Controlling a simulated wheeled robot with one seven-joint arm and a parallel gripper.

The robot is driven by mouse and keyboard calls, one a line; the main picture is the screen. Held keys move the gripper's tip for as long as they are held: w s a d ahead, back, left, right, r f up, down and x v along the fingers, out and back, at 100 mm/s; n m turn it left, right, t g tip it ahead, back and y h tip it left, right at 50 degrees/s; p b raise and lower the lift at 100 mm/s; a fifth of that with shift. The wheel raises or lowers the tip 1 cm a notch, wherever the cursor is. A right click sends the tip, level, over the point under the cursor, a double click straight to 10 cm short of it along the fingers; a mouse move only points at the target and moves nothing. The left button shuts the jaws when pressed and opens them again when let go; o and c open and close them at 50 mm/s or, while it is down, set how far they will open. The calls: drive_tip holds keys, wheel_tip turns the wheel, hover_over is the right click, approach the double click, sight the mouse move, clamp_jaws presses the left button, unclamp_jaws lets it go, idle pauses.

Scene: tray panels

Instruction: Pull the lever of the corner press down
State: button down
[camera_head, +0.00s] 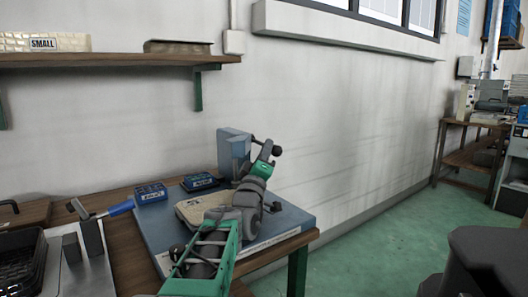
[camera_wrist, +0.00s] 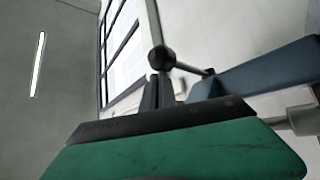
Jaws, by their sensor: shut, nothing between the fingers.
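The corner press is a blue-grey upright block (camera_head: 233,155) at the back of a blue base plate on the bench. Its lever (camera_head: 261,143) is a thin dark rod with a black ball knob (camera_head: 276,151), sticking out to the right. In the wrist view the lever's knob (camera_wrist: 162,58) is large and close, and its rod runs right to the blue press arm (camera_wrist: 262,70). My gripper (camera_head: 268,152) is up beside the knob. Its dark fingers (camera_wrist: 156,90) are shut and empty, just below the knob in the wrist view. I cannot tell whether they touch it.
Two blue labelled boxes (camera_head: 151,193) (camera_head: 199,182) stand left of the press. A blue-handled tool (camera_head: 120,208) and a black basket (camera_head: 18,266) are farther left. A wooden shelf (camera_head: 110,60) is above. Wall (camera_head: 340,130) is close behind; open floor (camera_head: 385,245) lies right.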

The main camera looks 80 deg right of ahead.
drive_tip(key=a+p, duration=0.2)
drive_tip(key=a, duration=1.1)
drive_tip(key=shift+w+f, duration=0.3)
drive_tip(key=shift+r, duration=0.15)
